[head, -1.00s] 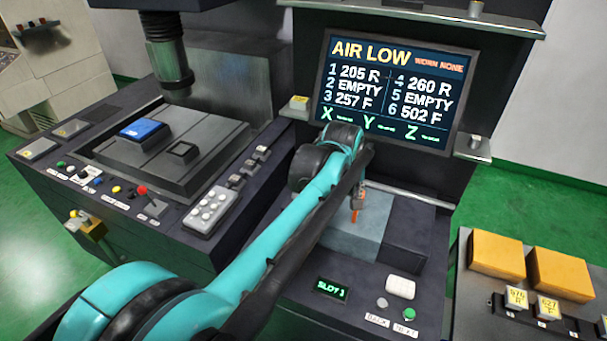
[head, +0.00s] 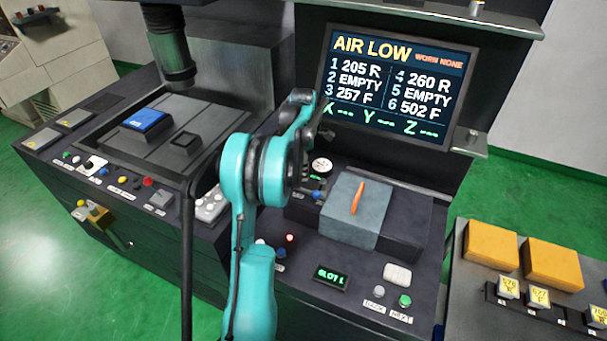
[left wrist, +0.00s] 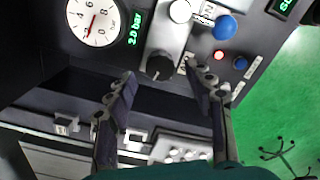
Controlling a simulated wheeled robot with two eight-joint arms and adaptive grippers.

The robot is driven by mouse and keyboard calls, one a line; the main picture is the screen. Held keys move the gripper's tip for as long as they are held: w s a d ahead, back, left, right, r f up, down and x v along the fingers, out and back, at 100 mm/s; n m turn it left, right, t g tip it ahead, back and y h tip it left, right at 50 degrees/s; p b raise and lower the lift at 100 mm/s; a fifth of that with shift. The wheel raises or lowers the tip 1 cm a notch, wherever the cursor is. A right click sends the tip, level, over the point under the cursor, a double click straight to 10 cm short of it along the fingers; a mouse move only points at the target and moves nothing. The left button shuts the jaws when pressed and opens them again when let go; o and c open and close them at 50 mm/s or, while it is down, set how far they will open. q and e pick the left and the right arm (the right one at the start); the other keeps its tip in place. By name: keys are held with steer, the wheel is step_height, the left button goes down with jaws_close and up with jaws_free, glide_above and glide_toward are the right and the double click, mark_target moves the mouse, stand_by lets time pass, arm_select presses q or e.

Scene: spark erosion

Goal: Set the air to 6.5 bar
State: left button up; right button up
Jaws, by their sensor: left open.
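The air gauge (left wrist: 95,22) is a white dial at the upper left of the left wrist view; its needle points down, near the low numbers. The green readout (left wrist: 135,28) beside it shows 2.0 bar. A black knob (left wrist: 158,66) sits on a grey block below the readout. My left gripper (left wrist: 162,82) is open and empty, one finger on each side of the knob's line; whether it touches the knob cannot be told. In the head view the gauge (head: 321,166) shows past my arm, which hides the gripper's fingertips. The screen (head: 395,85) reads AIR LOW.
A blue knob (left wrist: 224,27) and a lit red lamp (left wrist: 219,54) lie right of the black knob. A grey block (head: 357,212) with an orange piece stands beside the gauge. The slot display (head: 331,278) and push buttons are in front.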

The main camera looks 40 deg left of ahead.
arm_select(q)
steer(key=shift+f, duration=1.45)
steer(key=c, duration=1.2)
steer(key=shift+o, duration=0.2)
